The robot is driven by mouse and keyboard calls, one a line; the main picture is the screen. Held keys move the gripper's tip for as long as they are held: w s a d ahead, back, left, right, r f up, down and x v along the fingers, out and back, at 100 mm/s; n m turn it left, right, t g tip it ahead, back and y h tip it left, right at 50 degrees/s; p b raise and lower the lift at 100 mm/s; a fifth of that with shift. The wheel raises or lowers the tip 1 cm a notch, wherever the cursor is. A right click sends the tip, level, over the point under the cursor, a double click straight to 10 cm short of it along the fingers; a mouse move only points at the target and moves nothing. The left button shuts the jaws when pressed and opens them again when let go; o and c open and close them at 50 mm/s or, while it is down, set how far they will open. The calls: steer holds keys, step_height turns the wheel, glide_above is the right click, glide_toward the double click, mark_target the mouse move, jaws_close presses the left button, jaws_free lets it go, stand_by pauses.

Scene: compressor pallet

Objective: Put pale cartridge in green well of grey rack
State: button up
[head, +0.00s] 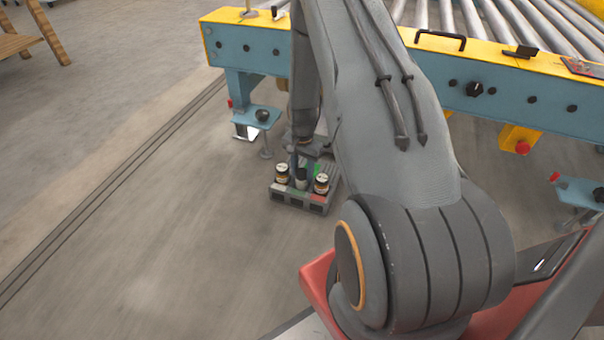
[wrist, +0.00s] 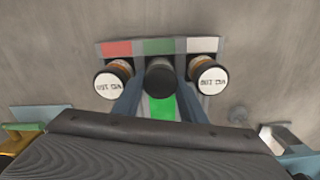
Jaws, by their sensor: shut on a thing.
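The grey rack (head: 298,199) stands on the floor below the conveyor's near side. In the wrist view the rack (wrist: 128,48) carries red, green and white labels along its far edge. A dark-topped cartridge (wrist: 160,82) is in line with the green label (wrist: 158,46); its body looks pale grey in the head view (head: 301,183). My gripper (wrist: 158,96) is shut on this cartridge, one blue finger on each side. It looks upright over or in the green well; its lower end is hidden, so I cannot tell how deep it sits.
Two white-topped cartridges with brown bands stand close on either side, left (wrist: 111,82) and right (wrist: 208,76). A bright green strip (wrist: 162,108) shows between my fingers. The roller conveyor (head: 420,70) with blue side and legs is behind. Floor to the left is clear.

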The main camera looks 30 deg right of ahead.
steer(key=o, duration=1.1)
steer(key=shift+c, duration=0.2)
step_height(320, 180, up, 12)
steer(key=p, duration=0.5)
steer(key=s+a+r+n, duration=0.3)
steer(key=a+r+n, duration=0.1)
steer(key=a+r, duration=0.85)
steer(key=s+a+r+n, duration=0.3)
steer(key=a+r+n, duration=0.2)
steer(key=a+r, duration=0.8)
steer(key=s+a+r+n, duration=0.2)
steer(key=s+a, duration=0.3)
steer(key=s, duration=0.4)
steer(key=s+a+r+n+y, duration=0.1)
steer(key=s+a+r+n, duration=0.2)
steer(key=s, duration=0.6)
steer(key=s+a+r+n, duration=0.3)
steer(key=s+a+n, duration=0.2)
steer(key=s+a, duration=0.2)
steer(key=shift+s+a+y, duration=0.4)
steer(key=shift+s, duration=0.65)
